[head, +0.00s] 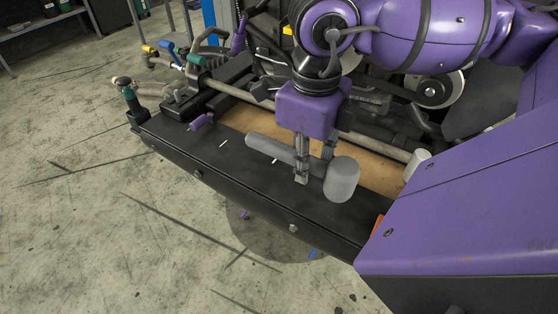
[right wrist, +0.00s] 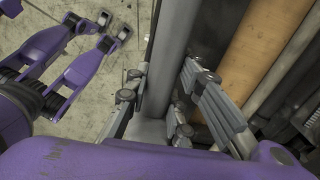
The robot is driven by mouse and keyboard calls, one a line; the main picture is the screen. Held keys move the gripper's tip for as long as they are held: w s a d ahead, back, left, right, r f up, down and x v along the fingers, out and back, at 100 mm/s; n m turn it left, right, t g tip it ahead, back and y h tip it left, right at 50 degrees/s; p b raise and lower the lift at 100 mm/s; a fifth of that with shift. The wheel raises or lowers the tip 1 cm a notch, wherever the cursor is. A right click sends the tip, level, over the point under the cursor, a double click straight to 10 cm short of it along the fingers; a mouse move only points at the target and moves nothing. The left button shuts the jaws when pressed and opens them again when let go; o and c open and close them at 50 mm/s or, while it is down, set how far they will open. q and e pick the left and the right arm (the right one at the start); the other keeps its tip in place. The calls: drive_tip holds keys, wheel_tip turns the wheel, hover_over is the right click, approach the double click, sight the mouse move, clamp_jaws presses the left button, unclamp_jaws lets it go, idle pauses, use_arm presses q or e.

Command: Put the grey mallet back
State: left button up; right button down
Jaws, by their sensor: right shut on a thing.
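The grey mallet (head: 342,180) has a thick cylindrical head at the right and a handle (head: 265,146) reaching up-left in the head view. My right gripper (head: 302,172) points down and is shut on the handle close to the head. In the right wrist view the grey handle (right wrist: 168,55) runs between the fingers of my right gripper (right wrist: 150,108). The mallet is over the black front beam (head: 185,150); I cannot tell if it touches it. My left gripper does not show in the head view.
A wooden board (head: 245,117) lies behind the beam, with a long pipe (head: 235,96) and dark machinery beyond. A small purple part (head: 201,121) is on the beam. A green-and-black fitting (head: 130,100) stands at its left end. Concrete floor (head: 90,220) is open in front.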

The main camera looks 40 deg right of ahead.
drive_tip(key=w+f, duration=0.2)
drive_tip(key=w, duration=0.1)
drive_tip(key=w+f, duration=0.2)
drive_tip(key=w, duration=0.1)
drive_tip(key=w+f, duration=0.2)
drive_tip(key=w, duration=0.1)
drive_tip(key=shift+w+d+f, duration=0.1)
drive_tip(key=shift+d+f, duration=0.1)
drive_tip(key=shift+w+f, duration=0.3)
drive_tip(key=shift+f, duration=0.1)
drive_tip(key=f, duration=0.3)
drive_tip(key=shift+w+f, duration=0.15)
drive_tip(key=shift+w, duration=0.2)
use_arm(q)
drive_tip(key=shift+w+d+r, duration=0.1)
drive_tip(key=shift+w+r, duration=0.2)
use_arm(e)
drive_tip(key=shift+f, duration=0.1)
drive_tip(key=c, duration=1.5)
unclamp_jaws()
drive_tip(key=shift+s, duration=0.1)
drive_tip(key=shift+c, duration=0.2)
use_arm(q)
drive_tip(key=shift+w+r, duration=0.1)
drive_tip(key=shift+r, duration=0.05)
